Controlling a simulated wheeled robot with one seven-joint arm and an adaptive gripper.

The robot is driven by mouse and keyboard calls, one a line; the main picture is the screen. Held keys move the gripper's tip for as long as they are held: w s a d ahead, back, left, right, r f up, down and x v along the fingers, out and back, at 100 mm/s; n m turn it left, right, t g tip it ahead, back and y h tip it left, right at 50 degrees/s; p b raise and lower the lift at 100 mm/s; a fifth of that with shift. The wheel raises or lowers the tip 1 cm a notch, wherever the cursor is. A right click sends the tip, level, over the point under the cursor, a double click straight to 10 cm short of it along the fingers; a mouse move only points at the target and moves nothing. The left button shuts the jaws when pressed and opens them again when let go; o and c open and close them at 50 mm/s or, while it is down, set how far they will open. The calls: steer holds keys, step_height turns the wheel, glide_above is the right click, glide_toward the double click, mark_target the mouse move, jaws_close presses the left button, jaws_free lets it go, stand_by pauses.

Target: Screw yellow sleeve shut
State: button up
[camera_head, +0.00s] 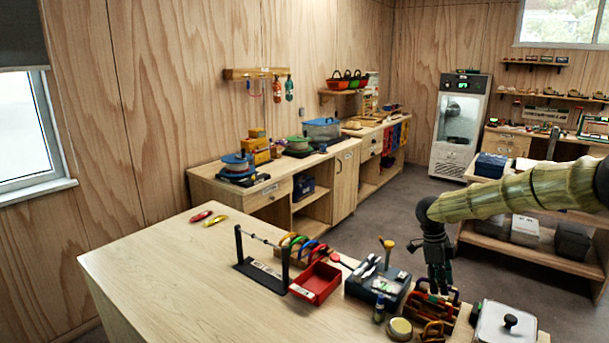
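My gripper (439,287) hangs down from my arm at the right. It is over or just behind a wooden rack of coloured carabiners (430,308) near the front of the pale table. Its dark fingers are small and overlap, so I cannot tell if they are open or hold anything. I cannot make out a yellow sleeve for certain. A small yellow item (215,221) lies beside a red one (201,216) at the far left of the table, well away from my gripper. Several carabiners in yellow, green, blue and red stand in another rack (301,247).
A black stand with a bar (262,268), a red tray (316,284), a grey-blue box with tools (377,285), a round tin (399,329) and a lidded metal box (505,324) crowd the table's right half. The left front of the table (170,275) is clear.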

steer(key=shift+r+p, duration=0.65)
steer(key=shift+r, duration=0.4)
steer(key=shift+s+a+p, duration=0.3)
steer(key=shift+s+a, duration=0.15)
steer(key=shift+s, duration=0.2)
steer(key=shift+f, duration=0.1)
steer(key=shift+w+f+b, duration=0.1)
steer(key=shift+f+b, duration=0.3)
steer(key=shift+f, duration=0.95)
steer(key=shift+w+d, duration=0.4)
steer(key=shift+w, duration=0.2)
